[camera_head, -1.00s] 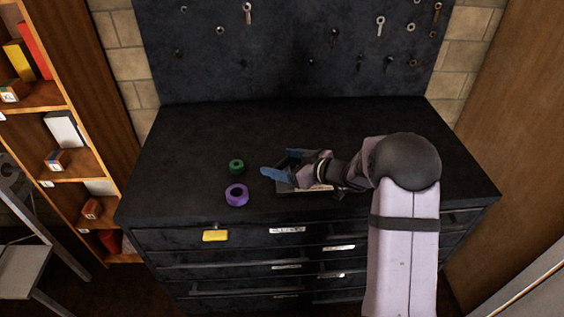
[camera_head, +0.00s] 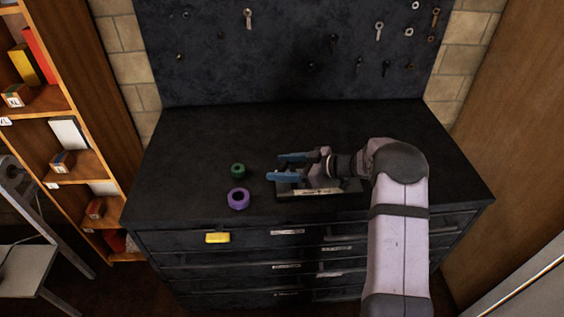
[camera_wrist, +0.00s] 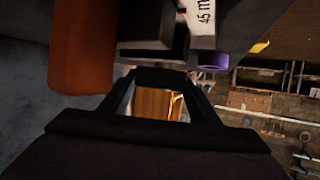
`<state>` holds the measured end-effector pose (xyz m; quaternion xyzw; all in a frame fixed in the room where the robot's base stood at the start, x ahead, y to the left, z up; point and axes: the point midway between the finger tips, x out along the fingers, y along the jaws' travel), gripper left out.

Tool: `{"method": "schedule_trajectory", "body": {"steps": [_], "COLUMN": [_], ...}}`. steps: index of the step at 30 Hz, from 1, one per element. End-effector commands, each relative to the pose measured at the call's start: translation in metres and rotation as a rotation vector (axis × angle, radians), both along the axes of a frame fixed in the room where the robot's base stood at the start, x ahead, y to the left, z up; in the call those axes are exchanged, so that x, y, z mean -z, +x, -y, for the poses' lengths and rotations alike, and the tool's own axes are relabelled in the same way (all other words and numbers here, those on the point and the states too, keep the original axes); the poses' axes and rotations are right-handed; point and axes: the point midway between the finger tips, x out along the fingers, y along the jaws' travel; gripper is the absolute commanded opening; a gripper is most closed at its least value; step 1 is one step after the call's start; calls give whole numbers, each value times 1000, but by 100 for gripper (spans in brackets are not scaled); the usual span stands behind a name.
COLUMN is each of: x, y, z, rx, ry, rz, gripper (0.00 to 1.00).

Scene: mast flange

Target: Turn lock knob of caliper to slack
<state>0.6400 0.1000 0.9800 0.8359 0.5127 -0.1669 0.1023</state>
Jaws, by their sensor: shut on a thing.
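A dark base with a pale label strip (camera_head: 318,192) lies on the cabinet top in the head view, partly under my gripper. I take it to be the caliper's stand. In the wrist view a white label reading "45 m" (camera_wrist: 204,18) sits beside dark blocks (camera_wrist: 150,28) at the top. My gripper (camera_head: 276,167) has blue fingers pointing left over the base, one above the other in the picture. It is shut on a small dark part (camera_wrist: 160,77), apparently the lock knob, between the fingertips in the wrist view. The knob's own angle cannot be made out.
A green ring (camera_head: 238,170) and a purple ring (camera_head: 238,198) stand left of the fingertips; the purple one also shows in the wrist view (camera_wrist: 209,61). A yellow block (camera_head: 217,238) is at the drawer front. The cabinet top (camera_head: 290,125) is clear behind.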

Motion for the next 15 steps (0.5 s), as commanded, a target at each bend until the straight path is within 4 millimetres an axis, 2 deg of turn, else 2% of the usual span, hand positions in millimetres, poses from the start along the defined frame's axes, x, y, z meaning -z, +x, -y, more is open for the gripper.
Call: {"method": "schedule_trajectory", "body": {"steps": [6, 15], "x": [3, 4], "y": [1, 1], "z": [1, 1], "rx": [-148, -282], "ry": [0, 0], "rz": [2, 1], "gripper": [34, 34]}}
